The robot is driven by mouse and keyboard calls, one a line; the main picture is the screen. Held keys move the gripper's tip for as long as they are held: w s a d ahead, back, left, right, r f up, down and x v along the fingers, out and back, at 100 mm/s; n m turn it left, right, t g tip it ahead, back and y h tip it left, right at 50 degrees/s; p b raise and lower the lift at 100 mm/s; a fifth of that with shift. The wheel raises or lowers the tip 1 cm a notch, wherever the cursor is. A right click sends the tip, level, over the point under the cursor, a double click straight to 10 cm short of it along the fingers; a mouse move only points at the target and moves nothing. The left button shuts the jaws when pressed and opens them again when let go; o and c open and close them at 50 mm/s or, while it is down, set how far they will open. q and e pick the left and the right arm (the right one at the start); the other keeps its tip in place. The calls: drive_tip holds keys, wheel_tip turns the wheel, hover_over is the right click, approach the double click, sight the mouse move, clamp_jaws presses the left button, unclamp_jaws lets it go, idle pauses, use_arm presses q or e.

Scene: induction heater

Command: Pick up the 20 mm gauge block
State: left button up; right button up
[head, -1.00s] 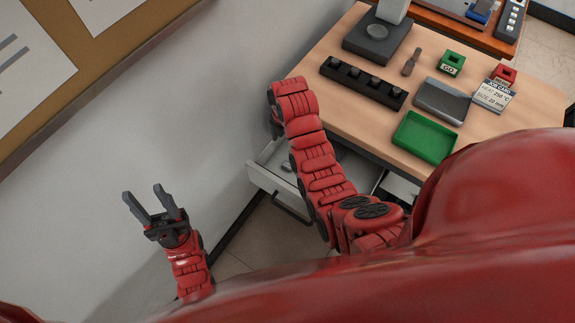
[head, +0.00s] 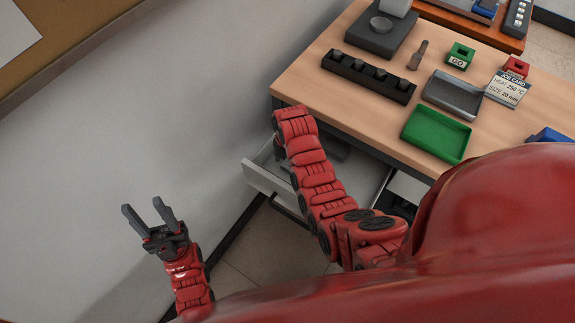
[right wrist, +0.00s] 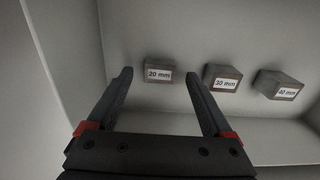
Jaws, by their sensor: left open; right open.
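The 20 mm gauge block (right wrist: 159,72) is a small grey block with a white label, lying on the drawer floor in the right wrist view. My right gripper (right wrist: 158,78) is open, its fingers on either side of the block in that view. Whether the fingertips are down at its height cannot be told. In the head view the right arm bends over the open drawer (head: 268,180), hiding its gripper and the blocks. My left gripper (head: 142,212) is open and empty, away from the table at the lower left.
The 30 mm block (right wrist: 222,78) and 40 mm block (right wrist: 278,85) lie to the right in the drawer. A drawer wall (right wrist: 50,60) rises at the left. On the table (head: 300,82) are a black rack (head: 368,78), a green tray (head: 437,136) and a grey tray (head: 453,95).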

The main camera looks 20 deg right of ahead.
drive_tip(key=shift+f, duration=0.75)
clamp_jaws()
